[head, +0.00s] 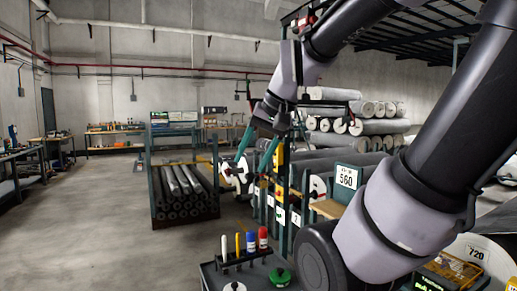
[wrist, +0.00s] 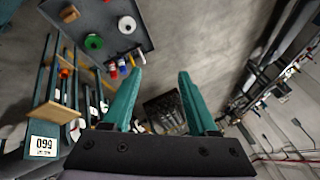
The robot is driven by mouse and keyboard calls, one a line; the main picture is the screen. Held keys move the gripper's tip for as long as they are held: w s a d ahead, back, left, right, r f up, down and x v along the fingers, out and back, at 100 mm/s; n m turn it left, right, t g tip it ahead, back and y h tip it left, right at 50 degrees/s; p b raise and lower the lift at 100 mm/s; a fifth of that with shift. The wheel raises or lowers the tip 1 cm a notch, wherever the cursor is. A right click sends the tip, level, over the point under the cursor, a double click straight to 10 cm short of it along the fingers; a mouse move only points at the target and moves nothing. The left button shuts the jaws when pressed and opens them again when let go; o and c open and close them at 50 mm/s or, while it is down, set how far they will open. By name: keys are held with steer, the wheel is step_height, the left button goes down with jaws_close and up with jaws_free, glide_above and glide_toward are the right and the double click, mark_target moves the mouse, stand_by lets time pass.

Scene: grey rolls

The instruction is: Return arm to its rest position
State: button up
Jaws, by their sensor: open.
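My arm (head: 415,195) rises from the lower right of the head view and bends over at the top. My gripper (head: 256,152) hangs near the middle of that view with its teal fingers pointing down. In the wrist view the two teal fingers of my gripper (wrist: 158,95) stand apart with nothing between them. The gripper is open and empty, up in the air above the floor. In the head view it overlaps the racks of rolls behind it; the exact gap to them I cannot tell.
A dark tray (head: 208,278) with markers and a green spool (head: 280,276) is at the bottom. A rack of dark rolls (head: 184,190) stands left of centre. Grey rolls (head: 372,127) are stacked behind my arm. A sign reads 560 (head: 346,177). Open floor (head: 80,225) lies left.

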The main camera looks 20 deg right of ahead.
steer(key=shift+s+d+r+t+h, duration=0.2)
steer(key=shift+s+d+r+t, duration=0.1)
steer(key=shift+r+t, duration=0.15)
steer(key=shift+s+d+r+t+h, duration=0.15)
steer(key=shift+s+r+t+h, duration=0.15)
steer(key=shift+r, duration=0.25)
stand_by(0.7)
